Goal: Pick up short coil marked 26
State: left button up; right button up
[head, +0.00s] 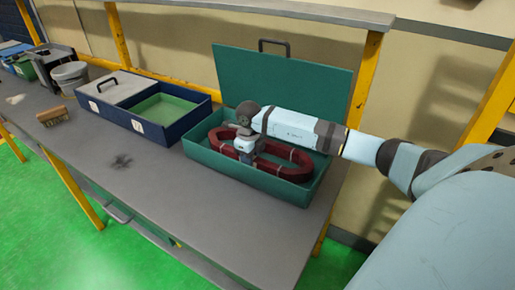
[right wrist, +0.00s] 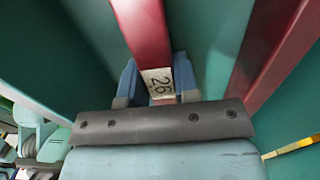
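A dark red oval coil (head: 284,173) lies in the open green box. In the right wrist view, a red coil side (right wrist: 143,32) carries a white label reading 26 (right wrist: 159,82). My right gripper (head: 245,147) reaches down into the box at the coil's left part. In the right wrist view its two blue fingers (right wrist: 156,84) stand on either side of the labelled coil side, close to it. I cannot tell whether they press on it. The coil's far part is partly hidden by my right arm. My left gripper is not in view.
The green box (head: 245,178) has its lid (head: 235,75) raised behind it. A blue box (head: 168,131) with a green inside stands to its left. A brush (head: 53,117) and a grey bucket (head: 70,75) are farther left. The front of the grey table (head: 170,200) is clear.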

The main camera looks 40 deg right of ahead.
grip_shut()
jog(key=shift+w+r, duration=0.1)
